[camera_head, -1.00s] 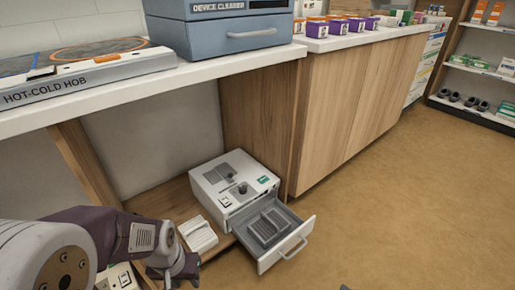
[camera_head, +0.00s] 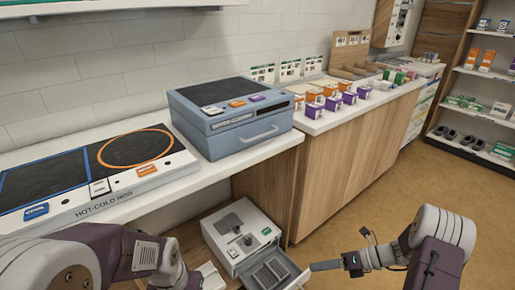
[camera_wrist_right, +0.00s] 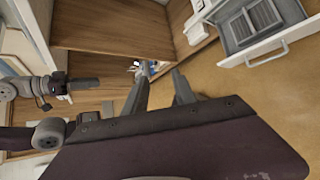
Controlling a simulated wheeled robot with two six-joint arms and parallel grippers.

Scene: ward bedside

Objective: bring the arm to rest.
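My right gripper (camera_head: 326,266) comes in from the right in the head view, pointing left beside the open drawer (camera_head: 287,283) of a white device (camera_head: 240,232). In the right wrist view its two fingers (camera_wrist_right: 160,90) stand apart with nothing between them. My left arm comes in from the left, low in front of the counter. Its gripper is not clear in the head view. In the right wrist view the left gripper (camera_wrist_right: 84,84) shows small at the left, side on, so its opening cannot be told.
A hot-cold hob (camera_head: 95,172) and a blue device cleaner (camera_head: 232,112) stand on the white counter. Orange and purple boxes (camera_head: 332,97) stand on the cabinet beyond. The drawer with its handle juts out low. Floor (camera_head: 365,210) is clear to the right, before shelves (camera_head: 475,115).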

